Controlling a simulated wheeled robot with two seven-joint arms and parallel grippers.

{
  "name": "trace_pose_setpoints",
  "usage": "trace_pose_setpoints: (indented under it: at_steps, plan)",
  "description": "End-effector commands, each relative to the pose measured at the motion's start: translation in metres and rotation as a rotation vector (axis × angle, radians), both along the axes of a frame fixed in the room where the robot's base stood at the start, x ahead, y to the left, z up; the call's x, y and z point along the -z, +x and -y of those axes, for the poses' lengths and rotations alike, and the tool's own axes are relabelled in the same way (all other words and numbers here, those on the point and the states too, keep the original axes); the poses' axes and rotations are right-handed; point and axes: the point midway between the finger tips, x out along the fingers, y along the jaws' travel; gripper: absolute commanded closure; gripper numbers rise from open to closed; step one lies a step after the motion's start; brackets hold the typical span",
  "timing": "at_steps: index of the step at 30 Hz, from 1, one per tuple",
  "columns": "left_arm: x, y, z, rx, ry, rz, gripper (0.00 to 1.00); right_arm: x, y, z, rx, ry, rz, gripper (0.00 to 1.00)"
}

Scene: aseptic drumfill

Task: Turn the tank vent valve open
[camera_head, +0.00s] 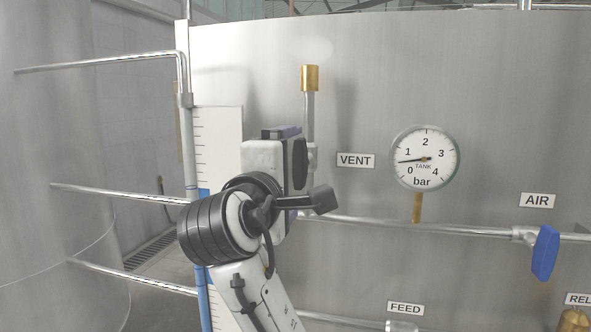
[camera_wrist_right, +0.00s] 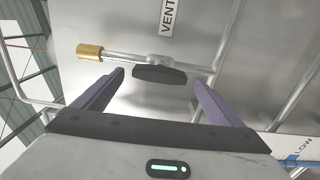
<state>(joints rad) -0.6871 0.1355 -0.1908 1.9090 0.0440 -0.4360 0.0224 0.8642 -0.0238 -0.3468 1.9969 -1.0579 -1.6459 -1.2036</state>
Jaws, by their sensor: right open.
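The vent valve's dark handle (camera_wrist_right: 160,75) sits on the thin vent pipe (camera_wrist_right: 124,56) in the right wrist view. In that view it looks roughly in line with the pipe. My right gripper (camera_wrist_right: 159,79) is open, its two purple fingers apart with the handle showing between their tips; no contact is visible. The pipe has a brass cap (camera_head: 310,78). My left gripper is not in view.
A blue valve handle (camera_head: 545,253) under the AIR label (camera_head: 537,200) hangs on the horizontal pipe (camera_head: 430,227). A level scale (camera_head: 217,150) stands left of my gripper. The tank wall (camera_head: 380,80) is close behind.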

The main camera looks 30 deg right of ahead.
Motion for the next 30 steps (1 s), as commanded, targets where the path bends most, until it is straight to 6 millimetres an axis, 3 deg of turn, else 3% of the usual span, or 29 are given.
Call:
trace_pose_setpoints:
  at_steps: [6, 12, 30]
  plan:
    - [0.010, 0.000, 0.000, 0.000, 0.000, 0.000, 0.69, 0.002, -0.029, -0.035, -0.004, 0.001, 0.002, 0.09]
    - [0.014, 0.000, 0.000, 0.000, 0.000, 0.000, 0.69, 0.001, -0.046, -0.055, -0.002, 0.000, 0.000, 0.09]
    - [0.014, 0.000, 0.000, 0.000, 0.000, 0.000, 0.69, 0.000, -0.051, -0.060, 0.000, -0.001, -0.002, 0.09]
